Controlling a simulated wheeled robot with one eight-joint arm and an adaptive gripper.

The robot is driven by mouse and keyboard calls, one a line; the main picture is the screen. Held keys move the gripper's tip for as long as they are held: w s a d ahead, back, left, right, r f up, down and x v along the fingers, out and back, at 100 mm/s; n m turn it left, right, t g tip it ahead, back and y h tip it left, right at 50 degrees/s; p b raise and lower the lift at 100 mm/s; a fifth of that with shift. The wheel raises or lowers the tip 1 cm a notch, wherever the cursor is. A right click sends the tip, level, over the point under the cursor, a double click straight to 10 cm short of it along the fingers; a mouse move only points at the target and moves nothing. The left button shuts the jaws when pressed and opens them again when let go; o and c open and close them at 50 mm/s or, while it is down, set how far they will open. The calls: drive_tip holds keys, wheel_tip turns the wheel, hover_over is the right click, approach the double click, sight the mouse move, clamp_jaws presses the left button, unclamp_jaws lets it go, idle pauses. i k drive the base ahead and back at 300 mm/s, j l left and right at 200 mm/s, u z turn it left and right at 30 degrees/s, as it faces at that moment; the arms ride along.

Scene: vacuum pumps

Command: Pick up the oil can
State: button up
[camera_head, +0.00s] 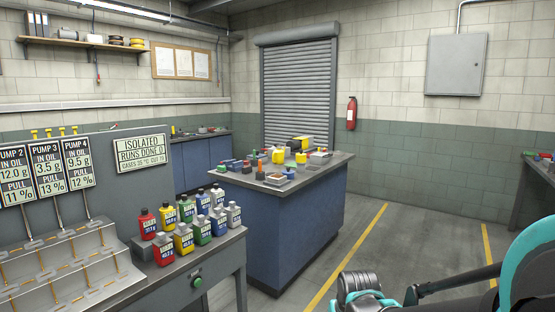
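No single thing is clearly marked as the oil can. Several small labelled bottles stand in two rows on the grey bench at the left: a front red bottle (163,250), a yellow bottle (183,239), a green bottle (202,230), a blue bottle (219,221) and a whitish bottle (233,215), with like colours behind. On the blue island bench (293,232) are small yellow items (278,155) too small to make out. My teal and dark arm shows at the lower right, apart from both benches. My gripper's fingers do not show.
A grey panel (110,175) with pump readings and a sloped rack (65,270) stand left of the bottles. A green button (197,282) is on the bench front. Open floor (400,250) with yellow lines lies right of the island. A fire extinguisher (351,114) hangs behind.

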sight(279, 155)
drive_tip(key=i+l+z, duration=0.55)
drive_tip(key=i+z, duration=0.2)
drive_tip(key=i, duration=0.3)
drive_tip(key=i+z, duration=0.35)
drive_tip(key=i, duration=0.2)
drive_tip(key=i+u, duration=0.1)
drive_tip(key=i, duration=0.35)
drive_tip(key=i+l+u, duration=0.15)
drive_tip(key=i, duration=0.3)
drive_tip(key=i+l+u, duration=0.1)
drive_tip(key=i, duration=0.35)
drive_tip(key=i+l+u, duration=0.1)
drive_tip(key=i+l, duration=0.15)
drive_tip(key=i, duration=0.2)
